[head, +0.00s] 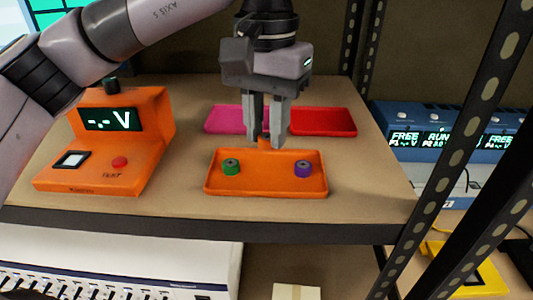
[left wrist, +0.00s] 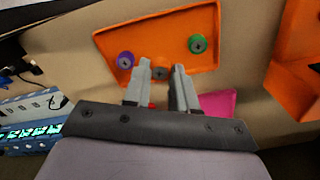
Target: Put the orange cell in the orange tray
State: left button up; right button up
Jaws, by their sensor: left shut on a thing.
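My left gripper (head: 266,138) points straight down and is shut on a small orange cell (head: 264,142). The cell is at the back rim of the orange tray (head: 265,190); I cannot tell whether it touches the tray. In the left wrist view the cell's dark end (left wrist: 160,73) shows between the fingertips, near the rim of the orange tray (left wrist: 160,33). A green cell (head: 231,167) stands in the tray's left part and a purple cell (head: 304,169) in its right part. My right gripper is not in view.
A pink tray (head: 225,119) and a red tray (head: 323,122) lie behind the orange tray. An orange tester (head: 120,140) with a display stands at the left. Blue devices (head: 430,130) and a black perforated post (head: 455,140) are at the right. The shelf's front strip is clear.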

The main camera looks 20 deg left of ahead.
aim_at(267, 137)
pick_arm(q)
jog(key=shift+f, duration=2.2)
jog(key=shift+f, duration=0.1)
jog(key=o, duration=0.4)
jog(key=shift+f+b, duration=0.1)
jog(key=shift+b, duration=0.2)
jog(key=o, duration=0.4)
